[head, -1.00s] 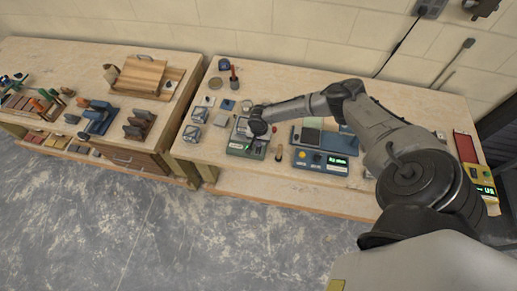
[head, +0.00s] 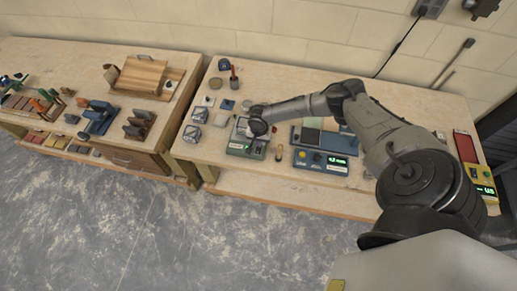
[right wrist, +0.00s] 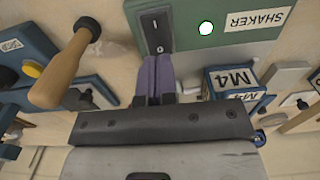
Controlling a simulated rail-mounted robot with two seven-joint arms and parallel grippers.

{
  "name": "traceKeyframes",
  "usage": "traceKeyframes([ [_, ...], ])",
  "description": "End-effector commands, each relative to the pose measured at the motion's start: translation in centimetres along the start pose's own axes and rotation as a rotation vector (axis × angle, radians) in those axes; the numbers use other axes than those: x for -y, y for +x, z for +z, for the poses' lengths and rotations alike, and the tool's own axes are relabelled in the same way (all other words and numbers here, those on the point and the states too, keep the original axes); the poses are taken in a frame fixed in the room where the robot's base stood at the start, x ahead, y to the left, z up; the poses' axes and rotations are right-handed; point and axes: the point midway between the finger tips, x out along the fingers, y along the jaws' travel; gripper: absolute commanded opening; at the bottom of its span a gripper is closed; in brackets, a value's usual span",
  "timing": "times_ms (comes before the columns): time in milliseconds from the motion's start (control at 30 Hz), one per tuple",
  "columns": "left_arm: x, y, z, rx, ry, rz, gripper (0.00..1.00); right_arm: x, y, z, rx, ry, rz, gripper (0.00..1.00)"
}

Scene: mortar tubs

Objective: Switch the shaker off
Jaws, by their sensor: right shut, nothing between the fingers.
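The shaker (head: 240,149) is a green box at the front left of the right-hand bench. In the head view my right wrist hides part of the shaker. My left gripper is not in view.
A wooden-handled tool (right wrist: 62,66) stands close beside the gripper. A blue device (head: 320,161) with a lit green display sits to the right of the shaker. A cube marked M4 (right wrist: 232,82) is near the fingers. More cubes (head: 192,133) stand left of the shaker.

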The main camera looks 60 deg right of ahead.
Motion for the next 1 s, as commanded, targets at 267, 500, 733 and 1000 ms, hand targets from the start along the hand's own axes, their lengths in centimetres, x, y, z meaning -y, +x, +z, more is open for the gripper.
traceKeyframes([
  [267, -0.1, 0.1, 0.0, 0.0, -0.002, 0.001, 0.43, 0.0, 0.1, 0.0, 0.0, 0.0, 0.0, 0.0],
  [500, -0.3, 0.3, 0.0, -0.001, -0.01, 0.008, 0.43, 0.0, 0.5, 0.0, 0.0, 0.0, 0.0, 0.0],
  [733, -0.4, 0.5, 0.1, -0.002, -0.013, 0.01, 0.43, 0.0, 0.8, 0.0, 0.0, -0.001, 0.0, 0.0],
  [1000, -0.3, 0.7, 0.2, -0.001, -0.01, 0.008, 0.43, 0.0, 1.2, 0.0, 0.0, 0.0, -0.001, 0.0],
])
